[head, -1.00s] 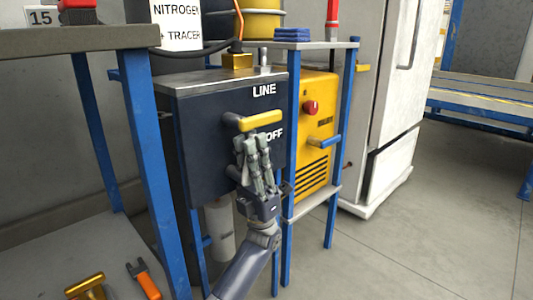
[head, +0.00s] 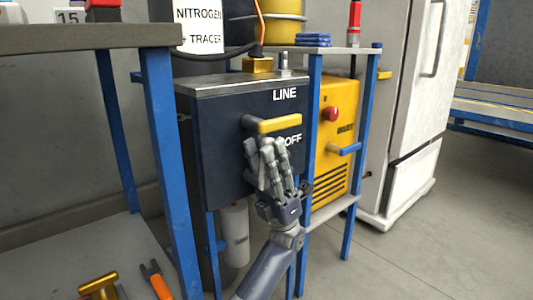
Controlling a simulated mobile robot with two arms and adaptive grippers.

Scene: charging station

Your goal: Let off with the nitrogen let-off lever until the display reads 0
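A yellow lever handle (head: 279,126) sticks out sideways from the front of a dark box (head: 215,135). The box front is lettered "LINE" at the top, with "OFF" beside the lever; the lettering left of "OFF" is hidden by my fingers. My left gripper (head: 266,145) points up with its fingertips just below the lever, in front of the box. A gap shows between its fingers, and nothing is seen held. I cannot tell whether a fingertip touches the lever. My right gripper is not in view.
A black cylinder labelled "NITROGEN + TRACER" (head: 199,28) stands behind the box. A yellow machine (head: 338,100) with a red knob is to the right, on a blue-legged stand. A blue-legged bench (head: 90,38) is at left. Floor at right is clear.

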